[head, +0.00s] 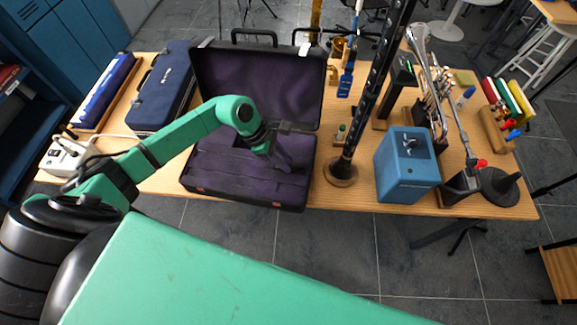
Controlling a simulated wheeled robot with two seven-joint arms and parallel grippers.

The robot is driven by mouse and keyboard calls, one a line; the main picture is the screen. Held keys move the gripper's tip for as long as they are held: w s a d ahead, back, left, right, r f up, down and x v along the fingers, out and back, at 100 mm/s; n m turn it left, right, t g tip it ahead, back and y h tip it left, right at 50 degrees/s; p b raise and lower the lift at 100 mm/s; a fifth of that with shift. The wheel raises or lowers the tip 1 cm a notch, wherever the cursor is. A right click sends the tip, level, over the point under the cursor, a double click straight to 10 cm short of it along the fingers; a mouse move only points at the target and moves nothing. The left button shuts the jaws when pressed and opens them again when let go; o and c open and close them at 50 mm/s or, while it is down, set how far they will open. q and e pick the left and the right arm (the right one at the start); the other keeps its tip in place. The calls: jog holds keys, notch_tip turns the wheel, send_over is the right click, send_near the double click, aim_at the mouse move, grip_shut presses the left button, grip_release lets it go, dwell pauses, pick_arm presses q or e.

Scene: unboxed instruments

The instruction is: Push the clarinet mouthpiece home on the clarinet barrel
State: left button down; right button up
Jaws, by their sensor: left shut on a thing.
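The clarinet (370,95) is a long black tube with silver keys. It stands upright on a round brown peg base (341,173), and its upper end runs out of the top of the picture, so its barrel cannot be made out. My left gripper (300,128) is over the open case, left of the clarinet and apart from it. It is shut on a small dark piece, taken as the clarinet mouthpiece, which hardly stands out from the dark fingers and case. My right gripper is not in view.
The open purple-lined case (205,170) lies under my left arm. A blue box (406,168) stands right of the clarinet. Blue cases (162,88) lie at the left of the wooden table (345,201).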

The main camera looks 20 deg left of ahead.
pick_arm(q)
jog(key=shift+r, duration=0.35)
jog(key=shift+r+p, duration=1.25)
jog(key=shift+r, duration=0.95)
